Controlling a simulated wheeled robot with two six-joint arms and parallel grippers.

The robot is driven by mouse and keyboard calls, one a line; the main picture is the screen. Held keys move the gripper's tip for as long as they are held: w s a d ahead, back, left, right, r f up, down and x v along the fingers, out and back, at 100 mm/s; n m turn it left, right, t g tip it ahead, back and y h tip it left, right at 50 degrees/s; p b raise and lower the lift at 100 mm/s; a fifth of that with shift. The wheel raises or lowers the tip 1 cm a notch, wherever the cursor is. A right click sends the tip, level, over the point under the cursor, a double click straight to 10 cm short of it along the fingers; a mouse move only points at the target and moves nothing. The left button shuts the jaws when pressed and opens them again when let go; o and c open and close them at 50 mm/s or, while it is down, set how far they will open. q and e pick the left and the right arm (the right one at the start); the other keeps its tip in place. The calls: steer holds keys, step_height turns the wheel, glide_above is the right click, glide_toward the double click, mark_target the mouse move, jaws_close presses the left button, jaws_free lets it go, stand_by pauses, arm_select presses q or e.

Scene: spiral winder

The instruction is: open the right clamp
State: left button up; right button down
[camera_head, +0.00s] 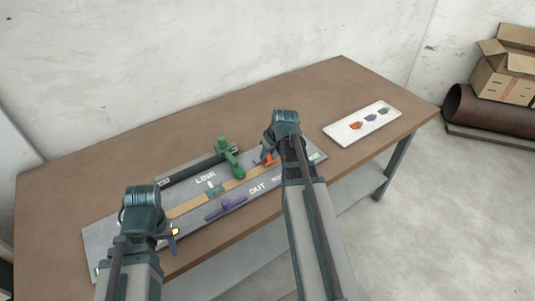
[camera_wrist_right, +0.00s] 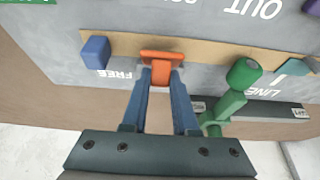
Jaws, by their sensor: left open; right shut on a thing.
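An orange piece (camera_wrist_right: 162,57), which looks like the right clamp's handle, sits on the tan strip (camera_wrist_right: 210,48) near the FREE label. My right gripper (camera_wrist_right: 162,72) is shut on it. In the head view the orange piece (camera_head: 266,160) shows partly beside my right gripper (camera_head: 270,153), at the right part of the grey board (camera_head: 100,236). My left gripper (camera_head: 172,238) is open and empty at the board's front left edge.
A green lever (camera_head: 229,158) stands beside the strip, with a purple handle (camera_head: 226,208) in front. A blue block (camera_wrist_right: 96,52) sits near the strip's end. A white card (camera_head: 341,131) with coloured markers lies on the brown table (camera_head: 150,140). Boxes stand beyond, right.

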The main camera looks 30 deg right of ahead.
arm_select(q)
steer(key=shift+r+p, duration=0.8)
steer(key=shift+p, duration=0.05)
arm_select(e)
steer(key=shift+w+r+g, duration=0.35)
steer(key=shift+w+g, duration=0.4)
steer(key=shift+g, duration=0.15)
arm_select(q)
steer(key=shift+r, duration=0.15)
arm_select(e)
steer(key=shift+w+f+g, duration=0.2)
steer(key=shift+w+g, duration=0.35)
steer(key=shift+g, duration=0.55)
steer(key=shift+a+g, duration=0.1)
steer(key=shift+g, duration=0.7)
steer(key=c, duration=0.7)
jaws_free()
steer(key=shift+f, duration=0.1)
